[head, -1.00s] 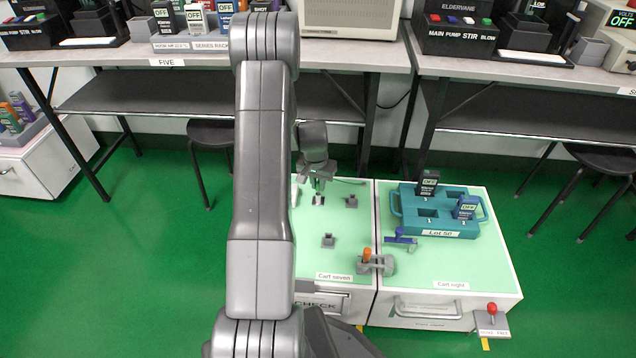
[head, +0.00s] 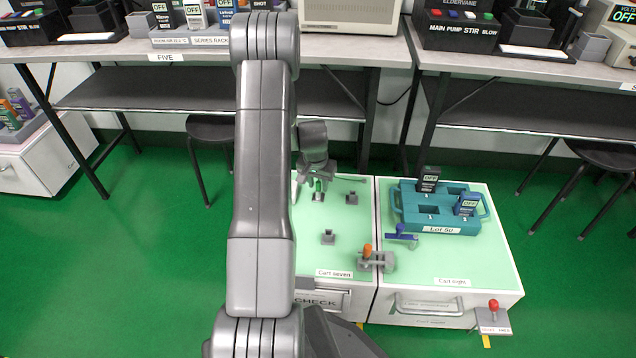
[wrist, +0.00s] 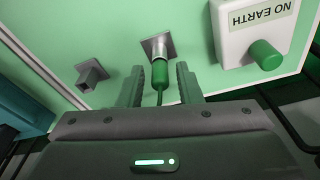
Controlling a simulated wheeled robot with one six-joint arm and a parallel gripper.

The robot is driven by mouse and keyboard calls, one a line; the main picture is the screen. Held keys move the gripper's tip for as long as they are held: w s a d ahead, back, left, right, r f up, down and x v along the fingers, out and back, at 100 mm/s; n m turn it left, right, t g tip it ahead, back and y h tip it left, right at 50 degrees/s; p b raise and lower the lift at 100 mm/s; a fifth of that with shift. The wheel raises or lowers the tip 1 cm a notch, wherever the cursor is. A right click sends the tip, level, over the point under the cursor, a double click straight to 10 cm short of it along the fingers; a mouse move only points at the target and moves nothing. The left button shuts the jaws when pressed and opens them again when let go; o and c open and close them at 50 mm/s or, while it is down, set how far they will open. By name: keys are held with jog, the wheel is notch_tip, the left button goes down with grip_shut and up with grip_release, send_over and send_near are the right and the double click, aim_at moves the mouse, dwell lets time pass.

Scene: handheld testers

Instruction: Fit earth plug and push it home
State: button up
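The green earth plug (wrist: 160,73) stands with its front end at a grey metal socket (wrist: 157,46) on a square plate on the pale green cart top. How deep it sits in the socket I cannot tell. A thin dark green cable runs from its rear end towards my gripper's body. My gripper (wrist: 159,67) is open, with one finger on each side of the plug and a gap showing at both sides. In the head view, green shows at my gripper (head: 319,178) over cart seven (head: 325,256).
A white box labelled NO EARTH (wrist: 257,25) with a green knob (wrist: 265,54) is right of the plug in the wrist view. Another grey post (wrist: 92,72) stands left. Cart eight (head: 470,265) carries a teal tray (head: 440,228) with testers.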

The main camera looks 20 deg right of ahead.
jog(key=shift+o, duration=0.4)
jog(key=shift+r, duration=0.1)
jog(key=shift+r, duration=0.3)
notch_tip(320, 180, up, 13)
jog(key=s+a+p, duration=0.1)
jog(key=p, duration=0.3)
jog(key=shift+s+a+p, duration=0.2)
jog(key=shift+s+p, duration=0.1)
jog(key=shift+f, duration=0.2)
jog(key=f+b, duration=0.1)
jog(key=f, duration=0.3)
jog(key=w+d+f+b, duration=0.1)
jog(key=f+b, duration=0.1)
jog(key=f, duration=0.3)
jog(key=f+b, duration=0.1)
jog(key=f, duration=0.3)
jog(key=shift+w+d+f+b, duration=0.2)
jog(key=shift+w+f+b, duration=0.1)
jog(key=shift+f+b, duration=0.1)
jog(key=shift+r, duration=0.45)
